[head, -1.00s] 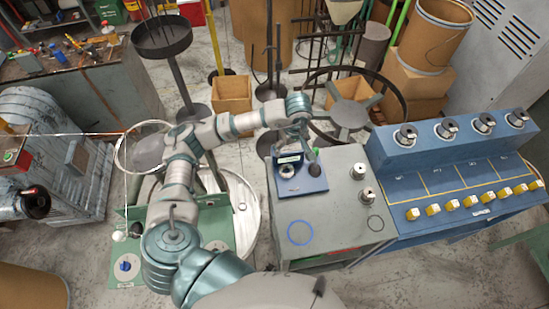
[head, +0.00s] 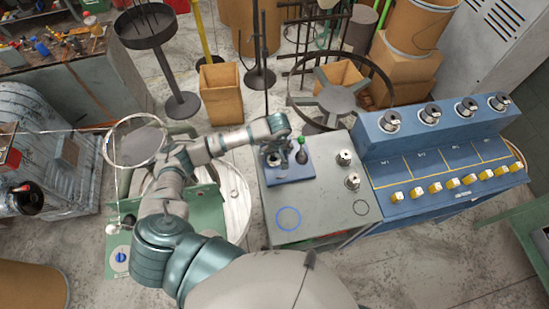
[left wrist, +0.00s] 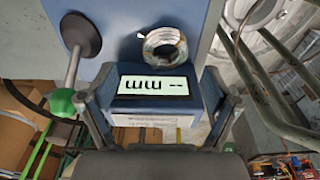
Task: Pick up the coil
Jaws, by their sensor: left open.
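The coil (left wrist: 163,48), a small ring of silvery wire, lies on the blue gauge block, just beyond its display, in the left wrist view. My left gripper (left wrist: 155,88) is open, with one finger on each side of the display, and the coil lies ahead between the finger lines, not touched. In the head view my left gripper (head: 282,148) hangs over the blue gauge (head: 292,173) on the grey table and largely hides the coil. My right gripper is in neither view.
A lever with a green knob (left wrist: 62,101) rises beside the gauge, close to one finger. Two metal pegs (head: 352,181) stand on the grey table (head: 325,205) to the right. A blue control console (head: 440,165) adjoins it. The table front, with a blue ring mark, is clear.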

